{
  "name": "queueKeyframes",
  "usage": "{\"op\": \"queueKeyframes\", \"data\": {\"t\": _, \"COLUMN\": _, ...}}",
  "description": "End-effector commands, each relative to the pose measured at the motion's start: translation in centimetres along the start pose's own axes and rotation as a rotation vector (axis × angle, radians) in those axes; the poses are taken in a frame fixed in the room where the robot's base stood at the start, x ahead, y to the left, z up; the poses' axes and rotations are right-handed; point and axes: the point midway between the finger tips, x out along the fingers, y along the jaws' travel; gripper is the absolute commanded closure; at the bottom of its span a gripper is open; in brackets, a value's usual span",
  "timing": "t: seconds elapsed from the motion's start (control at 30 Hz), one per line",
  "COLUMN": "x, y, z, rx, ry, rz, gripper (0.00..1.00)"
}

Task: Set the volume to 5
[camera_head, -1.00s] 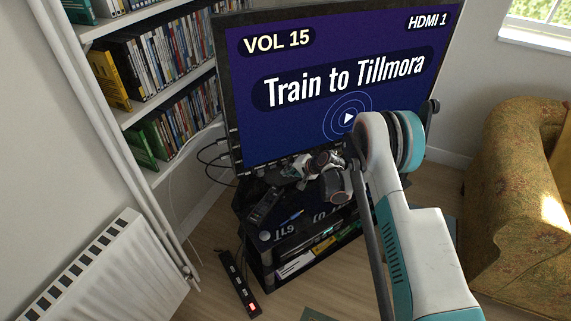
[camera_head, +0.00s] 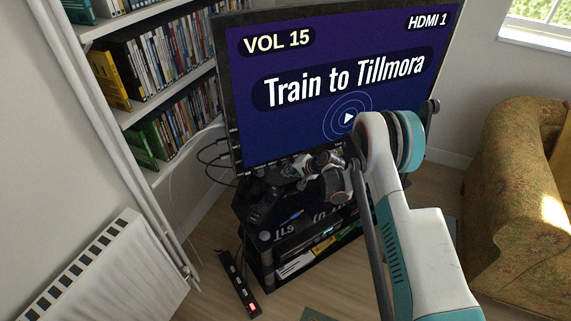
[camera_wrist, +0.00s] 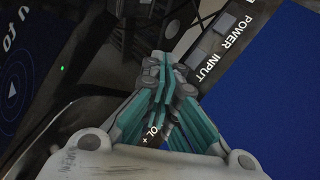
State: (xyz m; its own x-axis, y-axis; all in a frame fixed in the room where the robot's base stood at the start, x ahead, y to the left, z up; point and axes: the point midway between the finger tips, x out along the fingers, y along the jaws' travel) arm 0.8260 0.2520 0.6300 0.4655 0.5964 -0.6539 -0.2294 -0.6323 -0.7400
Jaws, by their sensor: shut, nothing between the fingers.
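The TV (camera_head: 340,85) shows "VOL 15" at its screen's top left and "HDMI 1" at top right. In the wrist view, the bezel carries a POWER button (camera_wrist: 223,22) and an INPUT button (camera_wrist: 198,54) beside the blue screen (camera_wrist: 275,85). A partly covered label ending in "OL +" (camera_wrist: 155,131) shows between the finger links. My gripper (camera_wrist: 163,65) is shut and empty, its fingertips over or close to the bezel near INPUT. Contact cannot be told. The volume buttons are hidden behind the fingers. In the head view my gripper (camera_head: 290,172) is at the TV's lower edge.
A black TV stand (camera_head: 265,255) holds dark items below the screen. A bookshelf (camera_head: 150,105) is at left, a radiator (camera_head: 105,275) at lower left, an armchair (camera_head: 520,190) at right. A power strip (camera_head: 238,285) with a red light lies on the floor.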

Motion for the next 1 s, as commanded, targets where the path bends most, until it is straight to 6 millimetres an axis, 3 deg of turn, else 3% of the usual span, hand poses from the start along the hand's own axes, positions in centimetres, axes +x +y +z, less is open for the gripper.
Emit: {"op": "queueKeyframes", "data": {"t": 1.0, "x": 0.65, "y": -0.51, "z": -0.48, "rx": 0.000, "ry": 0.000, "rz": 0.000, "gripper": 1.00}}
